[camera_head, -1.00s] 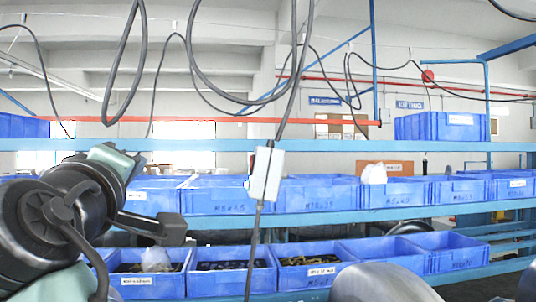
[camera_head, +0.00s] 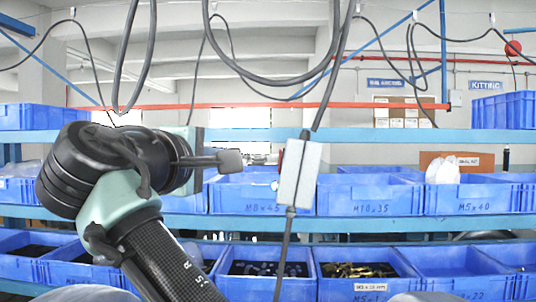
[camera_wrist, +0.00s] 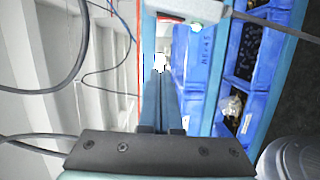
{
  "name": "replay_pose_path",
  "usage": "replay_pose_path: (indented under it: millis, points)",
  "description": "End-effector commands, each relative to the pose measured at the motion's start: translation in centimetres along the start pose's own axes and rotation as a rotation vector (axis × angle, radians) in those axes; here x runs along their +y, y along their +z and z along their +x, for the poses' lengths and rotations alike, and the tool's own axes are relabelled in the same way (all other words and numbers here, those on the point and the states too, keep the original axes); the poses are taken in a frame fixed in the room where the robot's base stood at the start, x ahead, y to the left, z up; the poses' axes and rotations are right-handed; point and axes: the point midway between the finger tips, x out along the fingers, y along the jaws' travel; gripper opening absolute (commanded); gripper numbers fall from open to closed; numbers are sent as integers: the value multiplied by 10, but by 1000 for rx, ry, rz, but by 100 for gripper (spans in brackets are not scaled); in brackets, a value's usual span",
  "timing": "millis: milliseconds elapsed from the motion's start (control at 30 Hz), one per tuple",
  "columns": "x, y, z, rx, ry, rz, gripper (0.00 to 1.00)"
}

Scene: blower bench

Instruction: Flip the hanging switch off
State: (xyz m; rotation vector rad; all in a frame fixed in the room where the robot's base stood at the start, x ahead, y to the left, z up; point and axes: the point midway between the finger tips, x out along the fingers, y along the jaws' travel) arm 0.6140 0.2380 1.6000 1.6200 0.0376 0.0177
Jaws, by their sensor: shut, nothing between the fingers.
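The hanging switch is a pale grey box (camera_head: 300,173) on a dark cable, in the middle right of the head view. It hangs slightly tilted. In the wrist view the switch box (camera_wrist: 190,9) is at the top edge, partly cut off, with a dark piece and small red and green marks on its face. My gripper (camera_head: 230,161) is left of the switch in the head view, at about the height of its upper half, with a visible gap between them. In the wrist view my gripper's fingers (camera_wrist: 160,122) are together and empty, pointing towards the shelving. The switch's setting is too small to tell.
Blue bins (camera_head: 370,195) fill the shelves behind the switch, on blue beams (camera_head: 400,224). Thick black cables (camera_head: 270,78) loop down from above. A white bag (camera_head: 447,170) sits in a right-hand bin. The space right of the switch, in front of the shelves, looks clear.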

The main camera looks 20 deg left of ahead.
Motion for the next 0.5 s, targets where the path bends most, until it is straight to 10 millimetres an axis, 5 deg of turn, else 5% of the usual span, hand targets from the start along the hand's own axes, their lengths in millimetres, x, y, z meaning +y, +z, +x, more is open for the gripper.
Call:
replay_pose_path:
  millis: [167, 500]
  points:
    - [3, 1, 17, -4, -3, -1, 0]
    - [5, 1, 83, -4, -2, -1, 0]
